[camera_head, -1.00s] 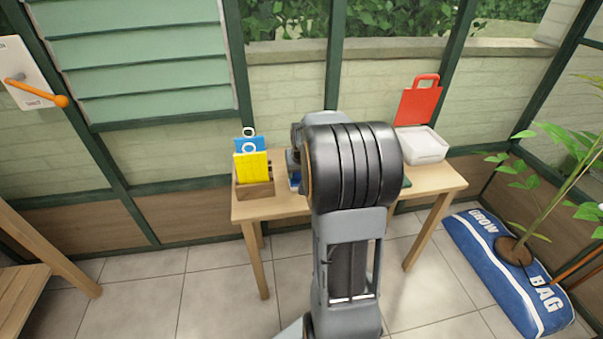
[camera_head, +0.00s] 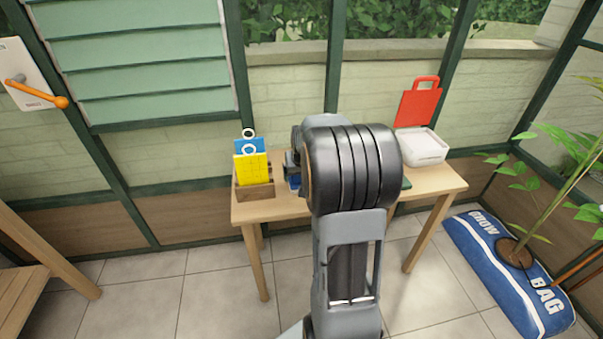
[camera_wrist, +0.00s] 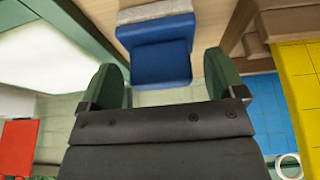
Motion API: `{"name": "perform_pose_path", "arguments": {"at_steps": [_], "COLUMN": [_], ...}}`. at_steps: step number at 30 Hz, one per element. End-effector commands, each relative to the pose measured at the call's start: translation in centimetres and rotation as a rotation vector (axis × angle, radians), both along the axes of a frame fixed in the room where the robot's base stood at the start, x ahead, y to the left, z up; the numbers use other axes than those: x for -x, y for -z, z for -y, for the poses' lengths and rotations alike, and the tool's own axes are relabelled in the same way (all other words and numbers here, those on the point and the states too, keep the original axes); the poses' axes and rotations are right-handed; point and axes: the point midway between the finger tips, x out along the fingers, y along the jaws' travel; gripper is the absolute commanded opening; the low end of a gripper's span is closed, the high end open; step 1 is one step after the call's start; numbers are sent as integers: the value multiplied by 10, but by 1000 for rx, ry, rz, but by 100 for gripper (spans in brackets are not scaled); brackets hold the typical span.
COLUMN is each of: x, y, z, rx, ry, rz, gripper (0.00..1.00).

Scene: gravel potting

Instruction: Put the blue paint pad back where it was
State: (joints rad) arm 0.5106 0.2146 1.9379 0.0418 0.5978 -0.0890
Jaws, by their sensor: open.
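The blue paint pad (camera_wrist: 160,62) shows at the top middle of the wrist view, with a pale grey strip along its far edge. It appears to rest on the wooden table (camera_wrist: 212,22). A blue bit of it shows left of my arm in the head view (camera_head: 293,182). My gripper (camera_wrist: 163,72) is open, its two green fingers apart on either side of the pad's near edge in the picture. I see no contact between fingers and pad. In the head view my arm hides the fingers and most of the pad.
A wooden holder (camera_head: 255,192) with a yellow board (camera_head: 251,168) and a blue board (camera_head: 250,145) stands left of the pad. A white box (camera_head: 424,147) with a red panel (camera_head: 418,105) stands at the table's right. A grow bag (camera_head: 500,262) lies on the floor.

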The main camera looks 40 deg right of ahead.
Motion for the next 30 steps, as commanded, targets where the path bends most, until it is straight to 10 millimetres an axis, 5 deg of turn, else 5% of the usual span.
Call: {"name": "perform_pose_path", "arguments": {"at_steps": [15, 23, 26, 30], "x": [30, 40, 48, 81], "y": [-85, -109, -113, -107], "z": [-14, -22, -54, -132], "rx": [3, 0, -5, -18], "ry": [0, -5, -59, -206], "rz": [3, 1, -12, -53], "gripper": [89, 89, 89, 89]}}
